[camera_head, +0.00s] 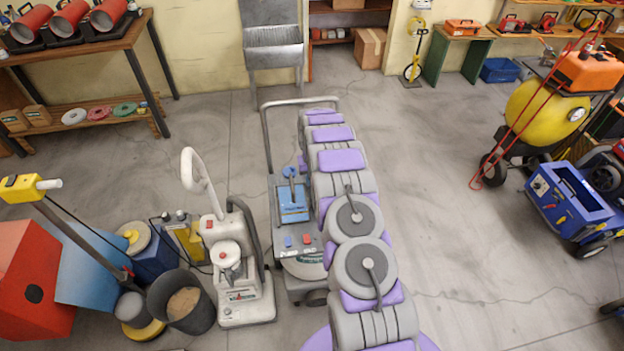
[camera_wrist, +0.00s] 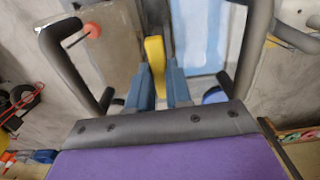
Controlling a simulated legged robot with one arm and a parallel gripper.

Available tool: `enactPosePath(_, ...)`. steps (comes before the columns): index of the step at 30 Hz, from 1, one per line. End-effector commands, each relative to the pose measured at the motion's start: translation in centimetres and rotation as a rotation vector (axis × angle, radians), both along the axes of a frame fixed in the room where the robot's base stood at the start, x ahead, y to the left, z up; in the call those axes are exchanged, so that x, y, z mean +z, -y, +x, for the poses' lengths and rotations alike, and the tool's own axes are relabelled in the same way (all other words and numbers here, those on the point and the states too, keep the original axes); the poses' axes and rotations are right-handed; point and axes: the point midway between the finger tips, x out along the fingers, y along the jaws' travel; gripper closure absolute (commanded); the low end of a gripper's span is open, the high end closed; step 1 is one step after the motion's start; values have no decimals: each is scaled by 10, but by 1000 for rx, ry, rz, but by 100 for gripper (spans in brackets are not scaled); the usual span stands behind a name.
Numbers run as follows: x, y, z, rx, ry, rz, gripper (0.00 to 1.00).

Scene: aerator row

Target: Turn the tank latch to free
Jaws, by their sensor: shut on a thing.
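In the wrist view, my gripper (camera_wrist: 160,82) has its two blue-grey fingers closed around a yellow lever (camera_wrist: 154,52), which looks like the tank latch. The lever stands lengthwise in the picture, its lower end between the fingers. Behind it are grey and blue panels (camera_wrist: 200,30). In the head view, a grey machine with a blue panel (camera_head: 293,205) and a tall bar handle (camera_head: 266,130) stands left of my arm. My arm covers its right side, and I cannot make out the latch or my fingertips there.
A white and grey upright machine (camera_head: 240,275) stands close on the left, beside a dark bucket (camera_head: 183,305). Workbenches line the back wall. A yellow tank cart (camera_head: 545,110) and a blue machine (camera_head: 568,195) stand at the right. The floor right of my arm is clear.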

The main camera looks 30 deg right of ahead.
Motion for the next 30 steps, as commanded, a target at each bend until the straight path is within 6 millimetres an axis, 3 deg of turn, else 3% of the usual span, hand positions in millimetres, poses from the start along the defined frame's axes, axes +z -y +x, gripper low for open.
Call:
enactPosePath(2, 2, 1, 2, 2, 6, -3, 100)
enactPosePath(3, 2, 1, 2, 2, 6, -3, 80)
enactPosePath(11, 1, 0, 1, 0, 4, -2, 55)
enactPosePath(22, 9, 0, 1, 0, 2, -1, 55)
enactPosePath(30, 63, 1, 2, 0, 9, -2, 55)
